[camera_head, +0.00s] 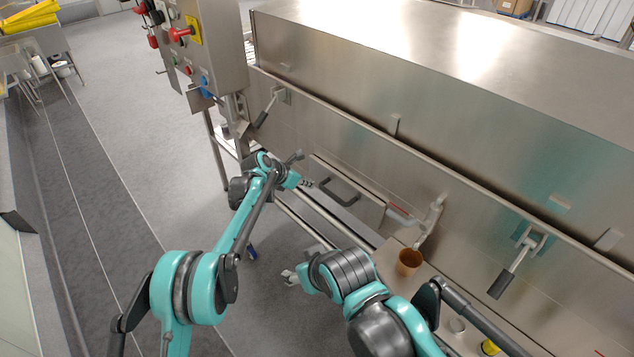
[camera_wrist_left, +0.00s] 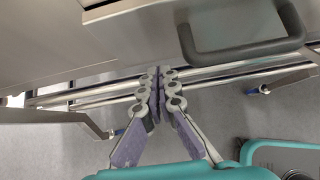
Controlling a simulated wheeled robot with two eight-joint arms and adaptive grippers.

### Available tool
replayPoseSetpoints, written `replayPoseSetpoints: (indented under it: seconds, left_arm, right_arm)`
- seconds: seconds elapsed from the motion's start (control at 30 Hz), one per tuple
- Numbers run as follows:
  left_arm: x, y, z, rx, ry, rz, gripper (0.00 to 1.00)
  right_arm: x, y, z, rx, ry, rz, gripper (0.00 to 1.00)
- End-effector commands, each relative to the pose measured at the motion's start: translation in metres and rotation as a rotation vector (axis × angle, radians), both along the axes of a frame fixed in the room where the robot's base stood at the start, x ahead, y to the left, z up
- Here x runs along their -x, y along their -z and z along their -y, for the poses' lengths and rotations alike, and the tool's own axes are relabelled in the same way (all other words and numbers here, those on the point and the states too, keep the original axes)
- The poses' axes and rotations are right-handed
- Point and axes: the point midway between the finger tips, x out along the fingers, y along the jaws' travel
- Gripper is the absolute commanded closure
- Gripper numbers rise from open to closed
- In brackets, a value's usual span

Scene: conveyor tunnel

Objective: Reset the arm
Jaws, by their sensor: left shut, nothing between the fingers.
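My left gripper (camera_head: 306,182) hangs in front of the steel tunnel, just left of a dark bar handle (camera_head: 340,192). In the left wrist view the fingers of my left gripper (camera_wrist_left: 161,90) meet at the tips with nothing between them. The handle (camera_wrist_left: 250,50) lies just past the fingertips, to the right; the fingers are not around it. My right arm reaches in from the lower right in the head view. A small grey part at its end (camera_head: 290,276) may be my right gripper, but its fingers are too small and hidden to read.
The steel tunnel (camera_head: 450,110) fills the right side. A control box (camera_head: 207,45) with knobs stands at upper left. A brown cup (camera_head: 409,262) stands on a ledge near my right arm. Lever handles (camera_head: 515,265) stick out from the tunnel. Open floor (camera_head: 130,110) lies left.

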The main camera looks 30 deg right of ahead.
Motion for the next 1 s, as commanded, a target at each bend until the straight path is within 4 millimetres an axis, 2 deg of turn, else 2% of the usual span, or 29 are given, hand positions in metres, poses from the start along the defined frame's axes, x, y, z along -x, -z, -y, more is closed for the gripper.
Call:
replayPoseSetpoints:
  seconds: [0.1,0.3,0.5,0.77,0.87,0.97,1.0]
  left_arm:
    - [0.006,-0.025,-0.022,-0.002,-0.002,-0.001,1.00]
    - [0.013,-0.054,-0.052,-0.003,-0.002,-0.001,1.00]
    - [0.017,-0.068,-0.067,-0.003,-0.001,-0.001,1.00]
    - [0.019,-0.076,-0.078,-0.015,0.012,0.023,1.00]
    - [0.021,-0.093,-0.104,-0.057,0.052,0.100,1.00]
    - [0.030,-0.118,-0.148,-0.139,0.129,0.231,1.00]
    - [0.037,-0.129,-0.168,-0.179,0.168,0.290,1.00]
  right_arm:
    - [0.000,-0.011,0.000,0.000,0.000,0.000,0.41]
    - [0.000,-0.021,0.000,0.000,0.000,0.000,0.41]
    - [0.000,-0.025,0.000,0.000,0.000,0.000,0.41]
    - [0.000,-0.024,0.000,0.000,0.000,0.000,0.41]
    - [0.000,-0.023,0.000,0.000,0.000,0.000,0.41]
    - [0.000,-0.021,0.000,0.000,0.000,0.000,0.41]
    - [0.000,-0.021,0.000,0.000,0.000,0.000,0.41]
